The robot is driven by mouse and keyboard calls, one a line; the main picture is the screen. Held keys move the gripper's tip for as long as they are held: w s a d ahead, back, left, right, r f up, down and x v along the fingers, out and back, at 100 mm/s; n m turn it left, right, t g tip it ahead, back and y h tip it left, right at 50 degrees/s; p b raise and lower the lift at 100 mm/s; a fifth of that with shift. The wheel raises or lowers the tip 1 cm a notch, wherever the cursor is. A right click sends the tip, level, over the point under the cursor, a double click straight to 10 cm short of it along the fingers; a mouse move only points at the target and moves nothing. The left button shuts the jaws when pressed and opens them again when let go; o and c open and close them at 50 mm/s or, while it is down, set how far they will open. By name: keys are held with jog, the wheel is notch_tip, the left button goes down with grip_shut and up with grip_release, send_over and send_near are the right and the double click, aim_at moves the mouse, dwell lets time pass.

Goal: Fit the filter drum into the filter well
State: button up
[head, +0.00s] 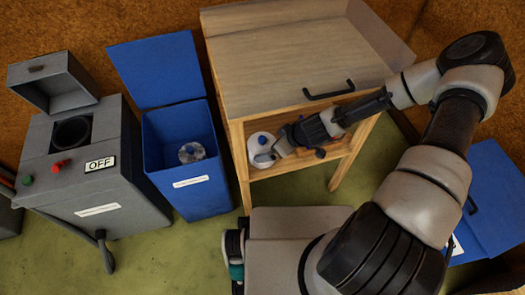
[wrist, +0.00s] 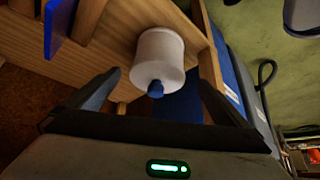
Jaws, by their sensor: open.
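A white filter drum (head: 262,144) with a blue knob stands on the wooden shelf under the tabletop. It also shows in the wrist view (wrist: 160,52), its blue knob (wrist: 155,89) facing me. My gripper (head: 280,150) is open just right of the drum in the head view. In the wrist view my gripper (wrist: 159,80) has one finger to each side of the drum's knob end, apart from it. The filter well (head: 71,134) is a dark round opening in the top of the grey machine (head: 90,178). The machine's lid (head: 52,80) is raised.
A blue bin (head: 190,190) with its lid up holds a pale drum-like object (head: 191,152). It stands between the machine and the wooden table (head: 300,60). The machine has an OFF sign (head: 100,164), a red knob (head: 60,166) and a green button (head: 27,180).

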aim_at(267, 148)
jog(key=b+x, duration=0.1)
jog(key=x, duration=0.5)
jog(key=shift+a+f+b, duration=0.1)
jog(key=shift+f+b, duration=0.1)
jog(key=shift+b, duration=0.1)
jog(key=shift+w+r+b+x, duration=0.15)
jog(key=shift+b+x, duration=0.2)
jog(key=shift+x, duration=0.6)
jog(key=shift+w+r+b+x, duration=0.15)
jog(key=shift+b+x, duration=0.2)
jog(key=shift+x, duration=0.65)
jog(key=shift+w+f+b+x, duration=0.15)
jog(key=shift+b+x, duration=0.2)
jog(key=shift+x, duration=0.6)
jog(key=shift+a+r, duration=0.15)
jog(key=shift+c, duration=0.4)
jog(key=c, duration=1)
